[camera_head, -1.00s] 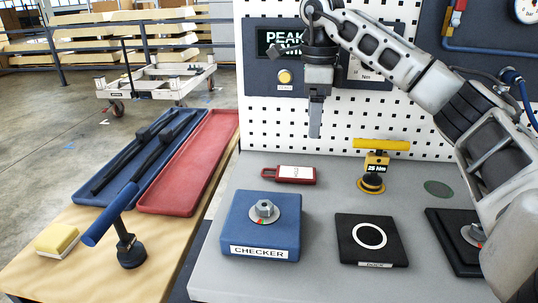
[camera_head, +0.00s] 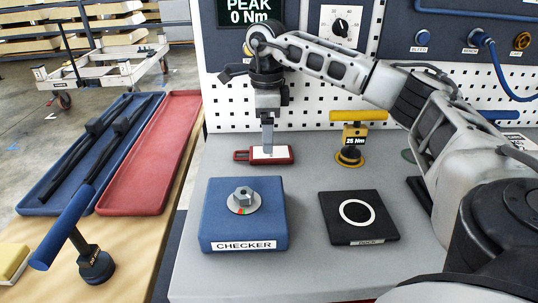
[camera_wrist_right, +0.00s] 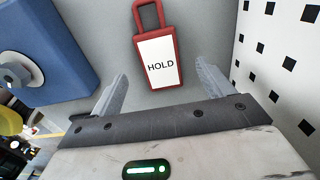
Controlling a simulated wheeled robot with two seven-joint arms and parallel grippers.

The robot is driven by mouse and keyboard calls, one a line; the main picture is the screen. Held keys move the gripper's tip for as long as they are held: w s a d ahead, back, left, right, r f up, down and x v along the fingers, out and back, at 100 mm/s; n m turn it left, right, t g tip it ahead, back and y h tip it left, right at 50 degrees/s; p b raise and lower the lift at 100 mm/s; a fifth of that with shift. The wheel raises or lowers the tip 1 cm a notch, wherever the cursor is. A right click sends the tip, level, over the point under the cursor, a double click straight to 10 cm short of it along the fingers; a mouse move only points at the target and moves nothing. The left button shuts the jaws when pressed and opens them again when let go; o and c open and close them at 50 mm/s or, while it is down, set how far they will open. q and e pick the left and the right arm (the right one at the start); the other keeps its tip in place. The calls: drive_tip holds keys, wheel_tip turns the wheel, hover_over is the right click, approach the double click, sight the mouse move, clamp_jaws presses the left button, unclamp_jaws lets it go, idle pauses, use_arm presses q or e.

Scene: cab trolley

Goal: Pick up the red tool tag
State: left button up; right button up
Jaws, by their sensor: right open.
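The red tool tag (camera_head: 264,154) lies flat on the grey bench top, behind the blue checker box. It has a white label and a loop handle pointing left in the head view. In the right wrist view the tag (camera_wrist_right: 160,58) shows the word HOLD on its label. My right gripper (camera_head: 267,147) is just above the tag, fingers pointing down. In the right wrist view its open fingers (camera_wrist_right: 160,88) stand either side of the tag's lower end, apart from it. My left gripper is not in view.
The blue checker box (camera_head: 242,228) with a hex nut stands in front of the tag. A yellow-handled 25 Nm tool (camera_head: 354,140) stands to the right. A black dock pad (camera_head: 359,217) lies front right. A white pegboard (camera_head: 310,103) rises close behind.

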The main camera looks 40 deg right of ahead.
drive_tip(key=f, duration=0.4)
drive_tip(key=shift+s+d+f, duration=0.15)
drive_tip(key=shift+s+f, duration=0.05)
drive_tip(key=shift+f, duration=0.05)
drive_tip(key=c, duration=1.1)
drive_tip(key=shift+r, duration=0.15)
drive_tip(key=shift+r, duration=0.55)
drive_tip(key=s+a+r, duration=0.2)
drive_tip(key=s+r, duration=0.2)
drive_tip(key=s+a+r, duration=0.2)
drive_tip(key=s+r, duration=0.1)
drive_tip(key=s, duration=0.1)
drive_tip(key=s+a+r, duration=0.2)
drive_tip(key=s+r, duration=0.2)
drive_tip(key=shift+s+a+r, duration=0.1)
drive_tip(key=shift+s+r, duration=0.2)
drive_tip(key=shift+r, duration=0.05)
